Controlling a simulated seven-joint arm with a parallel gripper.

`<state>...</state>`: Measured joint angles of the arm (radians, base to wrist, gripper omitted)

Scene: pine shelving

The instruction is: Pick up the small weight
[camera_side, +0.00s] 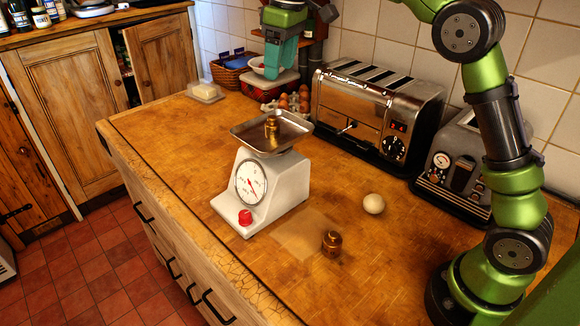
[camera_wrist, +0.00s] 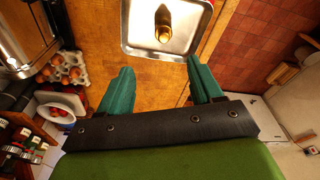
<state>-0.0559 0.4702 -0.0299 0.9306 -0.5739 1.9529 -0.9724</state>
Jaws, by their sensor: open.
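A brass weight (camera_side: 272,126) stands upright on the metal pan (camera_side: 290,137) of a white kitchen scale (camera_side: 290,187); in the wrist view the weight (camera_wrist: 164,24) is at top centre on the pan (camera_wrist: 133,42). A second brass weight (camera_side: 332,243) stands on the counter right of the scale. My gripper (camera_side: 281,68) is above and behind the scale in the side view. In the wrist view its teal fingers (camera_wrist: 160,67) are apart with nothing between them, and the pan lies beyond the fingertips.
A toaster (camera_side: 367,111) and a coffee machine (camera_side: 463,160) stand along the wall. Eggs (camera_side: 294,102), a basket (camera_side: 230,73) and a butter dish (camera_side: 205,92) are at the back. A pale ball (camera_side: 373,204) lies on the counter (camera_side: 165,135); its front left is clear.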

